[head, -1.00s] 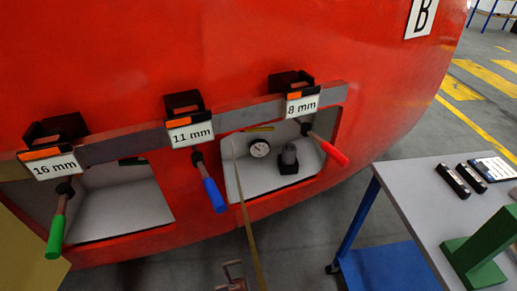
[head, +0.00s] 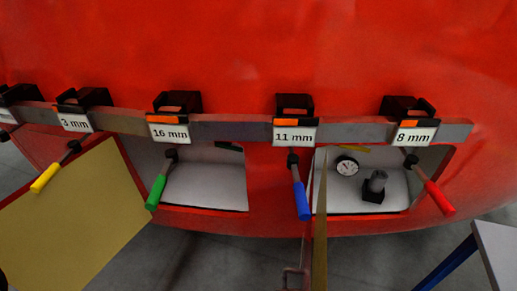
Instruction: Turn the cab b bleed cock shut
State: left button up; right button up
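The red nosecone has two open hatches with pale recesses. The right recess (head: 335,200) holds a round white dial gauge (head: 347,167), a grey cylinder on a black block (head: 375,186) and a yellow lever (head: 352,149) at its top edge. I cannot tell for sure which part is the cab b bleed cock; no label for it is readable. The left recess (head: 205,188) shows a small dark part (head: 229,147) at its top right. Neither of my grippers is in view.
A rail (head: 235,130) crosses above the hatches, with labelled holders and hanging yellow, green, blue (head: 301,197) and red (head: 437,196) handled tools. A tan panel (head: 80,210) stands at left; a narrow tan strip (head: 320,230) crosses the right hatch's left edge. A grey table (head: 497,250) stands right.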

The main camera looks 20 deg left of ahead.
aim_at(219, 144)
jog(key=z, duration=1.9)
jog(key=k, duration=1.65)
jog(key=u, duration=2.55)
jog(key=i, duration=1)
